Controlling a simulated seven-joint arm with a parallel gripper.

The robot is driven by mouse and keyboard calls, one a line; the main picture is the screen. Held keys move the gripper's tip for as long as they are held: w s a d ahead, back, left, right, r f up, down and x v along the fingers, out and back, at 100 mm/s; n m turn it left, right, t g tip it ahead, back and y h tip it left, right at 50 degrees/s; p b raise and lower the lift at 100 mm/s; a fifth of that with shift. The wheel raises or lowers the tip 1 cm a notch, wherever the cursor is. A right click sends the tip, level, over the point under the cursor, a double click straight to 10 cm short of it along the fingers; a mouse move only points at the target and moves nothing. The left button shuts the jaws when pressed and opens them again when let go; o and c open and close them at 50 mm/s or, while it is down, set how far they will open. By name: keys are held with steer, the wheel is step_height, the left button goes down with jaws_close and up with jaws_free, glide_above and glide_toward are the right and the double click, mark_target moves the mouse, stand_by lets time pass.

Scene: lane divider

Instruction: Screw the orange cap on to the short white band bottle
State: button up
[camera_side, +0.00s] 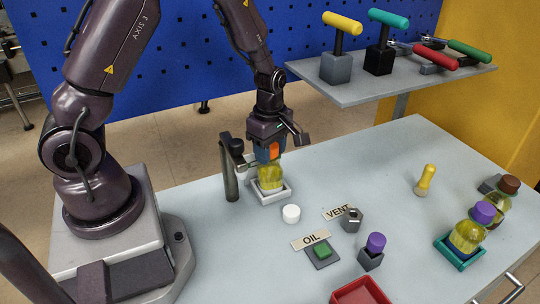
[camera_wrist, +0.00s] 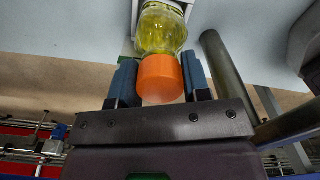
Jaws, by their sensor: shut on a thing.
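The orange cap (camera_wrist: 160,80) is between the two blue fingers of my gripper (camera_wrist: 160,70), which is shut on it. In the side view my gripper (camera_side: 269,155) points down, and the orange cap (camera_side: 273,149) shows between its fingers. A bottle with yellow contents (camera_side: 270,179) stands upright in a white square holder (camera_side: 278,197) directly under it. The bottle (camera_wrist: 162,28) meets the cap in the wrist view, with no clear gap.
A dark post (camera_side: 229,172) stands close left of the holder. A loose white cap (camera_side: 291,213) lies in front. The OIL (camera_side: 311,240) and VENT (camera_side: 338,212) labels, a purple-capped bottle (camera_side: 467,236) and a red tray (camera_side: 360,293) are further off.

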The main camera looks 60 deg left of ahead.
steer(key=shift+m, duration=0.9)
steer(key=shift+m, duration=0.8)
steer(key=shift+m, duration=0.9)
steer(key=shift+m, duration=0.9)
